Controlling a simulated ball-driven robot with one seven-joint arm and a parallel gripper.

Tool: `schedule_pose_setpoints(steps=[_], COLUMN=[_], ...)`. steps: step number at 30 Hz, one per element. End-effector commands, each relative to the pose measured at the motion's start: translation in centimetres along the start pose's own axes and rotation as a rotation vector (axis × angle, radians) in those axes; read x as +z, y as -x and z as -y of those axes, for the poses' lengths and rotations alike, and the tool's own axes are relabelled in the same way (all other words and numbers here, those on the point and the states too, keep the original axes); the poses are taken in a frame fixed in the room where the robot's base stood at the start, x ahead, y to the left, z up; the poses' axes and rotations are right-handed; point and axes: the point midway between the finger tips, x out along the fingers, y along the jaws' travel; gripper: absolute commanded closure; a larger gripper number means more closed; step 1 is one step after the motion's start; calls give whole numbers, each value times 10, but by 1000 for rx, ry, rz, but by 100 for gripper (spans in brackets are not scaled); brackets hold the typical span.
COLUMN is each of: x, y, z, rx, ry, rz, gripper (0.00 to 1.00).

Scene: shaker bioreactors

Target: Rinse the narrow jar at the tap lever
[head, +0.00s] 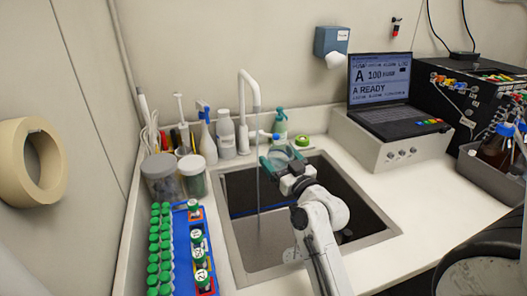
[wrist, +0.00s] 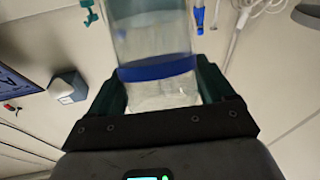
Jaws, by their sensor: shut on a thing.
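My gripper (head: 283,163) is over the back part of the sink, its green fingers shut on a clear jar (head: 281,153). In the wrist view the jar (wrist: 150,38) sits between the two fingers (wrist: 160,84), with a blue band around it. Its far end is cut off by the picture's edge. The white gooseneck tap (head: 250,85) stands behind the sink, left of the jar. A thin stream (head: 257,180) falls from its spout into the sink. The jar is right of the stream and appears apart from it. A small lever (head: 263,133) sticks out right of the tap's post.
The sink (head: 232,200) opens below my arm. Bottles (head: 227,135) and a teal pump bottle (head: 280,120) stand behind it. Lidded tubs (head: 161,176) and a blue rack of green-capped tubes (head: 183,250) are left. A laptop (head: 380,90) on a white box is right.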

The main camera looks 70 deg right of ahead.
Motion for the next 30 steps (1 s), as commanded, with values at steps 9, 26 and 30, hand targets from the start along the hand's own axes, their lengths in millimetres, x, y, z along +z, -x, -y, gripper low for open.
schedule_pose_setpoints(steps=[9, 26, 30], x=[-20, -48, -48], y=[16, 43, 43], z=[2, 5, 5], rx=[0, 0, 0], ry=[1, 1, 0], rz=[-1, -2, -2], gripper=[55, 55, 55])
